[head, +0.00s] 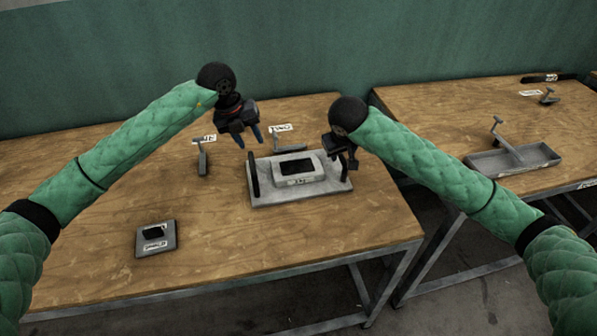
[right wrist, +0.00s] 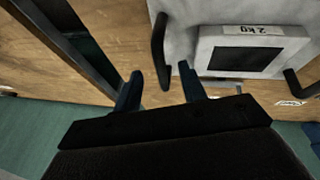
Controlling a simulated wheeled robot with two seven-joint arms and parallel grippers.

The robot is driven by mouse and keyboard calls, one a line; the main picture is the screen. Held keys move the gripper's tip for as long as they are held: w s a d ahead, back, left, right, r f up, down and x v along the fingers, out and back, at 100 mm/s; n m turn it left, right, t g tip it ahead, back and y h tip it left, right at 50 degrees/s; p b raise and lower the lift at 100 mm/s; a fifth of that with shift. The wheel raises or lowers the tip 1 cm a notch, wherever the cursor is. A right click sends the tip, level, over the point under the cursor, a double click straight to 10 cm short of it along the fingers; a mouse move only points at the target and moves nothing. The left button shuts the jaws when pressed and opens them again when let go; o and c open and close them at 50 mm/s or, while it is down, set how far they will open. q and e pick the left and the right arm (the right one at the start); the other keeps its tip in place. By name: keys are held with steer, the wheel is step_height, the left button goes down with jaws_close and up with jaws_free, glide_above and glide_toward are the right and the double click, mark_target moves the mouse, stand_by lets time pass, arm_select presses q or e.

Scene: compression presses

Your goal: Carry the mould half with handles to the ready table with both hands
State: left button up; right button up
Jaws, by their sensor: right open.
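The mould half (head: 270,196) is a grey plate with a raised block and a dark window, lying on the left wooden table. A black upright handle (head: 255,180) stands at its left end; the other is at its right end, partly behind my right gripper. My left gripper (head: 249,138) is open and empty, above and behind the left handle, apart from it. My right gripper (head: 347,166) is open at the right handle. In the right wrist view that handle (right wrist: 160,50) shows between the two blue fingertips, not clamped. The block (right wrist: 275,45) there reads "2 KG".
A small grey plate (head: 169,240) lies front left on the left table (head: 330,245). Grey stands (head: 202,160) and labels are behind. A second wooden table (head: 430,110) is at the right across a gap, with a grey tray (head: 483,165) and bare surface behind the tray.

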mark_target(251, 158)
steer(key=shift+m, duration=0.3)
arm_select(q)
steer(key=shift+s+a+f+n+g+y, duration=0.3)
steer(key=shift+s+a+n+y, duration=0.15)
steer(key=shift+a+n, duration=0.25)
steer(key=shift+r, duration=0.1)
steer(key=shift+s, duration=0.1)
steer(key=shift+w+d+f, duration=0.1)
steer(key=shift+d+f, duration=0.15)
steer(key=shift+f, duration=1.05)
steer(key=shift+w+d+f, duration=0.1)
steer(key=shift+d+f, duration=0.15)
steer(key=shift+f, duration=1)
steer(key=shift+d+f, duration=0.25)
steer(key=shift+f, duration=1.05)
arm_select(e)
steer(key=shift+x, duration=3.95)
arm_select(q)
jaws_close()
arm_select(e)
jaws_close()
